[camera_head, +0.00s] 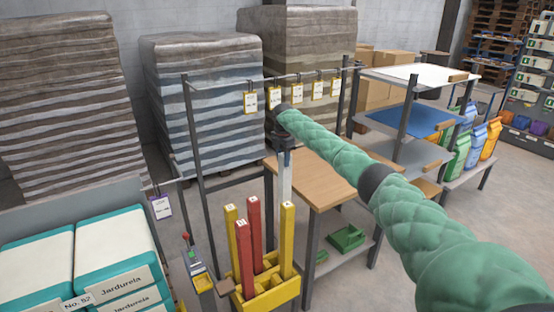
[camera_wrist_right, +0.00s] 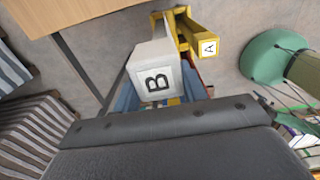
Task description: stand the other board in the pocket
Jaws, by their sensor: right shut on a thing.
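My right gripper (camera_head: 284,146) is shut on a whitish board (camera_head: 285,178), which hangs upright below it above the yellow rack. In the wrist view this board (camera_wrist_right: 154,76) shows its end, marked B. The yellow rack (camera_head: 262,300) stands at bottom centre. Yellow boards (camera_head: 231,235) and red boards (camera_head: 254,220) stand in its pockets, one yellow board (camera_head: 287,240) partly covering the held board's lower part. A yellow board marked A (camera_wrist_right: 208,47) shows beside board B in the wrist view. The held board's lower end is hidden. My left gripper is out of view.
A wooden-topped bench (camera_head: 318,184) stands right behind the rack, with a green tray (camera_head: 346,238) on its lower shelf. A metal frame with hanging tags (camera_head: 250,102) stands behind. Stacked sacks (camera_head: 118,250) are at left; a lever stand (camera_head: 197,270) is left of the rack.

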